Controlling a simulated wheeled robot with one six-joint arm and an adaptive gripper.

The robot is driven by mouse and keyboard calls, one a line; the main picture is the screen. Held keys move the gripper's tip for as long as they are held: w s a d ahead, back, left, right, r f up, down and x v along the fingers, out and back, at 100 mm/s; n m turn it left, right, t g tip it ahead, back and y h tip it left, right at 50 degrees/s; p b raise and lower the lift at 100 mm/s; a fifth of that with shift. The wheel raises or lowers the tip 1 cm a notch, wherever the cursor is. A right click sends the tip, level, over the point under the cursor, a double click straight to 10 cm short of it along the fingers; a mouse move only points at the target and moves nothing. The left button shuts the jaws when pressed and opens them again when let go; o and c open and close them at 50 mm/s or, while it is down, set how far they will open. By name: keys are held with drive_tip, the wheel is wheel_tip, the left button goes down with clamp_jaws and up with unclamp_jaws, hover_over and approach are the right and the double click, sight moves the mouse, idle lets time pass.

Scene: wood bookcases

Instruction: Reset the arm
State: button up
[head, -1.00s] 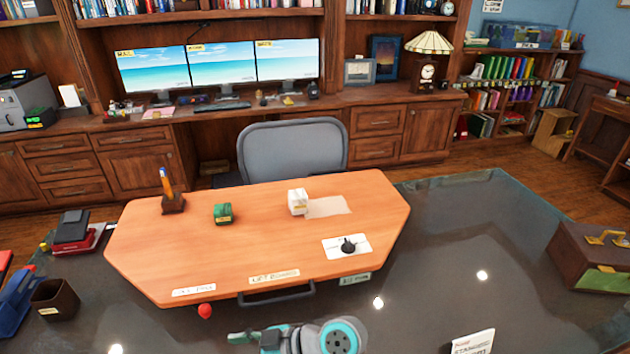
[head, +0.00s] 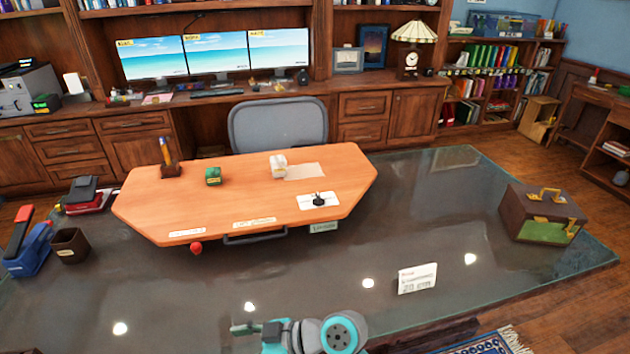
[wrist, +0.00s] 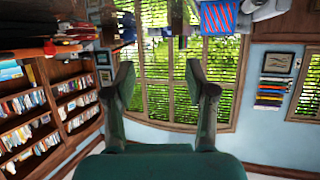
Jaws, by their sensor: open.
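My gripper (wrist: 160,85) shows in the wrist view with its two fingers spread apart and nothing between them. Behind it are a window and bookshelves, and the picture appears upside down. In the head view, part of my arm shows at the bottom centre, in front of the dark glass-topped desk (head: 440,215). Whether its fingertips show there is too unclear to tell. The arm touches none of the items on the orange-topped board (head: 240,195).
On the board stand a pen holder (head: 171,170), a green block (head: 213,176), a white block (head: 278,166) and a white card with a black item (head: 318,200). A brown case (head: 542,213) sits at the right. A white sign (head: 417,278) stands near the front edge.

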drive_tip(key=s+d+f+m+t+h, duration=0.35)
drive_tip(key=d+f+m+t, duration=0.25)
drive_tip(key=d+f+m, duration=0.35)
drive_tip(key=s+d+f+m+t+h, duration=0.3)
drive_tip(key=s+d+f+m+h, duration=0.15)
drive_tip(key=s+d, duration=0.65)
drive_tip(key=s+d+r+m+t+h, duration=0.2)
drive_tip(key=s+d+r+t+h, duration=0.15)
drive_tip(key=s+d, duration=0.55)
drive_tip(key=s+d+r+m+t+h, duration=0.1)
drive_tip(key=s+d+r, duration=0.3)
drive_tip(key=s+r, duration=0.4)
drive_tip(key=shift+s+r+h, duration=0.15)
drive_tip(key=shift+r+h, duration=0.3)
drive_tip(key=shift+r, duration=0.5)
